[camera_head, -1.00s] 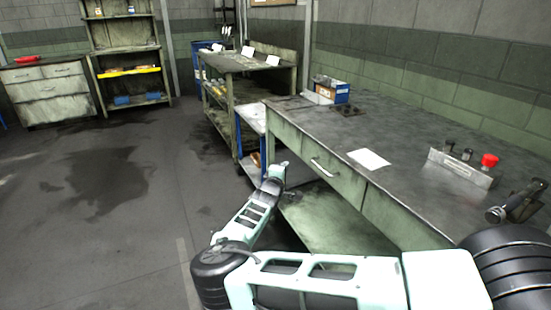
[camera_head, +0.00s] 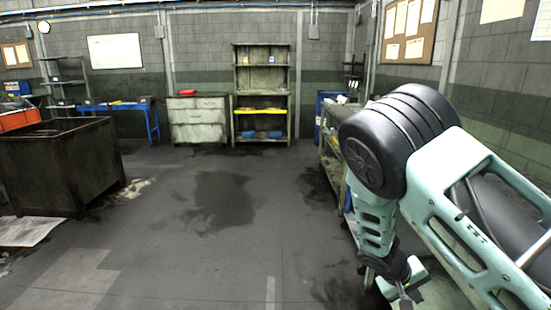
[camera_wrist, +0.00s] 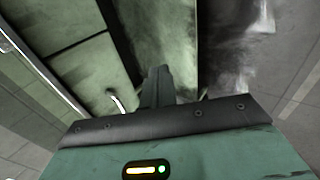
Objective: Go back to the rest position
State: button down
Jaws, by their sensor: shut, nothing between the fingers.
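My gripper (camera_head: 406,296) hangs low at the bottom right in the head view, below my folded pale-green arm. In the wrist view its dark fingers (camera_wrist: 160,82) are together, with nothing seen between them. Behind them in the wrist view are worn green panels with a metal handle (camera_wrist: 117,100), which look like bench drawers. The gap between the fingers and these panels cannot be judged. My arm hides much of the right side of the head view, including most of the workbench there.
A large dark metal bin (camera_head: 60,168) stands at the left. A drawer cabinet (camera_head: 198,120) and a shelf unit (camera_head: 262,95) with a yellow-edged shelf stand at the back wall. A blue barrel (camera_head: 325,108) is right of them. The middle floor (camera_head: 200,210) is clear, with dark stains.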

jog(key=s+a+r+n+g+y+p, duration=0.1)
jog(key=s+a+r+y, duration=0.3)
jog(key=s+a+r, duration=0.55)
jog(key=s+a+r+n+y+p, duration=0.1)
jog(key=s+a+r+n+y, duration=0.1)
jog(key=s+a+r, duration=0.3)
jog(key=s+a+r+n+y+p, duration=0.1)
jog(key=s+a+r+n, duration=0.3)
jog(key=s+r, duration=0.6)
jog(key=s+a+y, duration=0.1)
jog(key=s+a, duration=0.1)
jog(key=s, duration=0.1)
jog(key=shift+s+r+p, duration=0.15)
jog(key=shift+p, duration=0.15)
